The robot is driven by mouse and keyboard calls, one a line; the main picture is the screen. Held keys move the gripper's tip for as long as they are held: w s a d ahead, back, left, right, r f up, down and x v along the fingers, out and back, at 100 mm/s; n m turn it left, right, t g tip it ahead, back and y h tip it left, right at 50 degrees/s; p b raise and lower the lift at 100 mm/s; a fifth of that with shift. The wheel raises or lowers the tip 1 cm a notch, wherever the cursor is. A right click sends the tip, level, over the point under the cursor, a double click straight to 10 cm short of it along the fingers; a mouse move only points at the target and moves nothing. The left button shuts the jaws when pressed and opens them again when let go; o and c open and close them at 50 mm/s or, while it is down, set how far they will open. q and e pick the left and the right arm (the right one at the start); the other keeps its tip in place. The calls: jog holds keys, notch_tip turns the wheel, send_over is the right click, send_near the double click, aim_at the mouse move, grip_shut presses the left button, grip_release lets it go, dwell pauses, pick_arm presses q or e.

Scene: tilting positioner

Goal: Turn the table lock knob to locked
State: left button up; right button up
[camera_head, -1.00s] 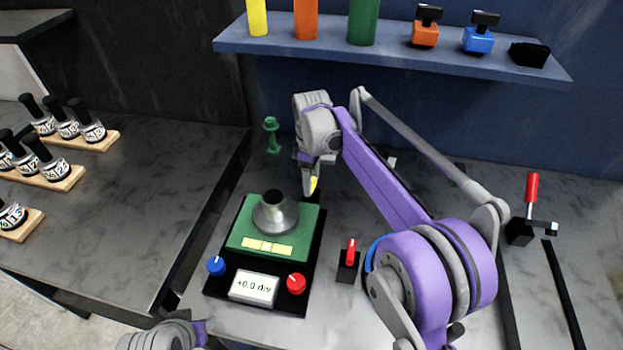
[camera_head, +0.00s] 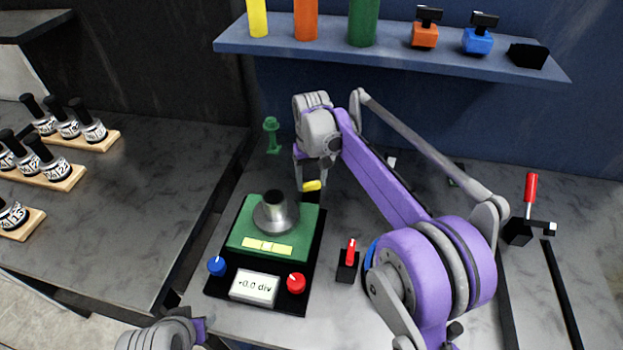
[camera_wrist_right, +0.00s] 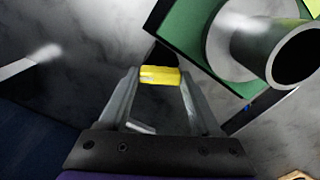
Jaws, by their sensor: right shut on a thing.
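The table lock knob (camera_head: 312,186) is a small yellow bar behind the green positioner table (camera_head: 238,236), at its back right. It lies nearly level across the head view. My right gripper (camera_head: 314,181) reaches down to it and is shut on it. The right wrist view shows the yellow bar (camera_wrist_right: 160,75) between the two fingertips, with a dark base partly hidden behind it. The lock's markings are not visible. Of my left arm, only the wrist end shows at the bottom edge of the head view; its fingers cannot be made out.
A metal cone-shaped holder (camera_head: 276,216) stands on the green table near my right gripper. In front are a blue knob (camera_head: 217,266), a red knob (camera_head: 296,283) and a display (camera_head: 254,288) reading -0.0 div. A red-levered switch (camera_head: 348,262) stands right. A shelf (camera_head: 390,57) hangs behind.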

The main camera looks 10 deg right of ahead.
aim_at(311, 183)
pick_arm(q)
jog(key=shift+r, duration=0.1)
pick_arm(e)
jog(key=m, duration=0.5)
jog(key=shift+m, duration=0.3)
dwell(0.4)
jog(key=o, duration=1.4)
pick_arm(q)
jog(key=shift+w+r+p, duration=0.3)
jog(key=shift+r+p, duration=0.2)
jog(key=shift+r, duration=0.15)
pick_arm(e)
notch_tip(311, 183, up, 11)
jog(key=shift+f, duration=0.1)
